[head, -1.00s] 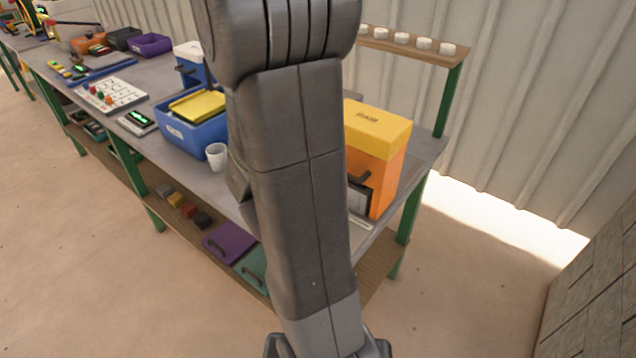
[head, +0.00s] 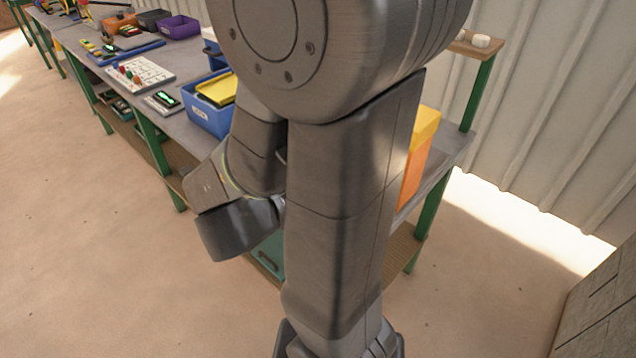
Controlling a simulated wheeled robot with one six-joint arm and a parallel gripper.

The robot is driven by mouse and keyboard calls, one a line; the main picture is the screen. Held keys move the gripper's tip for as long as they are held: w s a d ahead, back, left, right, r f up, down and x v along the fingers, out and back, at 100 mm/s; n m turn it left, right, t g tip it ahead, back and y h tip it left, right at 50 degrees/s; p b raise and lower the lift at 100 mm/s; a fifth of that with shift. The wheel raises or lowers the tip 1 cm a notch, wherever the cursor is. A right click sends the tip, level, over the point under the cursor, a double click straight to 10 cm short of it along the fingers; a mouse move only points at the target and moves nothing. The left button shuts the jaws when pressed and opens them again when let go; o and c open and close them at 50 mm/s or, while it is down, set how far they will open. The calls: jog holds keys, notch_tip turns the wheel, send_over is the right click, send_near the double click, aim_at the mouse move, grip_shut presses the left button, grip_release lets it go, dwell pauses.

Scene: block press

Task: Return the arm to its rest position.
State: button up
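My own arm fills the middle of the head view, with a large rounded joint at the top and a thick upright link below it. The arm is folded, and my wrist links show to the left of the upright link, in front of the workbench (head: 190,127). My gripper's fingers do not show, so I cannot see whether they hold anything. The arm hides much of the bench's near end.
A blue bin with a yellow lid (head: 215,90) stands on the bench, with a white pegboard (head: 140,73) farther left. An orange box with a yellow top (head: 422,130) is partly hidden by my arm. The floor in front is clear.

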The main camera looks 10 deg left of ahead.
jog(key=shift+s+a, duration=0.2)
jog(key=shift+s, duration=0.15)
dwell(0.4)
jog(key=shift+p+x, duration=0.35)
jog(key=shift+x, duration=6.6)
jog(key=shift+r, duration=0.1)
